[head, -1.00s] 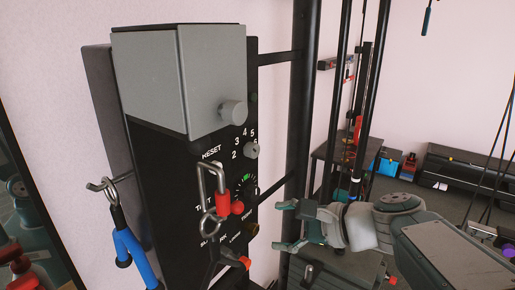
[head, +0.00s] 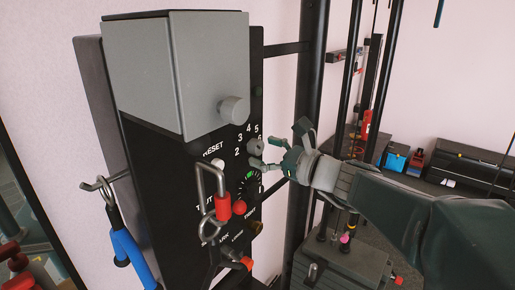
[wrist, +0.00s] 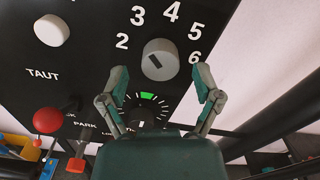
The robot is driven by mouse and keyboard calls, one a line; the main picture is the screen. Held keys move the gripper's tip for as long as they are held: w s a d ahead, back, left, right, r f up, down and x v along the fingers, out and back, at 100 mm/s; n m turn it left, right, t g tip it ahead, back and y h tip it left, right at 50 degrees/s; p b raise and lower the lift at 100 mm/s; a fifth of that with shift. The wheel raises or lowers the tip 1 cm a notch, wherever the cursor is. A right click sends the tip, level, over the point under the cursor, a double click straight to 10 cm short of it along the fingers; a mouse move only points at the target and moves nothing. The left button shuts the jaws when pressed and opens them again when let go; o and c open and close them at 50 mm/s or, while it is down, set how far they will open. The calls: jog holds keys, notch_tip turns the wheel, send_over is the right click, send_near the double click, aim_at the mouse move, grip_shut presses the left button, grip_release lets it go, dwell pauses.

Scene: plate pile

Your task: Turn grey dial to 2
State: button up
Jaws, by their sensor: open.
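The grey dial (wrist: 160,60) is a round knob with a short dark slanted mark on its face, on the black panel (head: 160,180). White numbers 2 to 6 curve around it; 2 is at its left in the wrist view. I cannot tell surely which number the mark points to. In the head view the dial (head: 254,146) shows small beside its numbers. My gripper (wrist: 161,76) is open, with one finger at the lower left and one at the lower right of the dial. In the head view my gripper (head: 278,148) is just right of the dial, apparently not touching it.
A white button (wrist: 51,30) is left of the dial, and a black dial with a green mark (wrist: 147,97) is below it. A red ball knob (wrist: 47,120) and a hanging metal hook (head: 208,180) stand out from the panel. A black post (head: 309,100) rises at the right.

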jog(key=shift+x, duration=0.9)
grip_shut()
jog(key=shift+n, duration=0.3)
jog(key=n, duration=0.4)
jog(key=shift+n, duration=2.1)
jog(key=shift+f, duration=0.1)
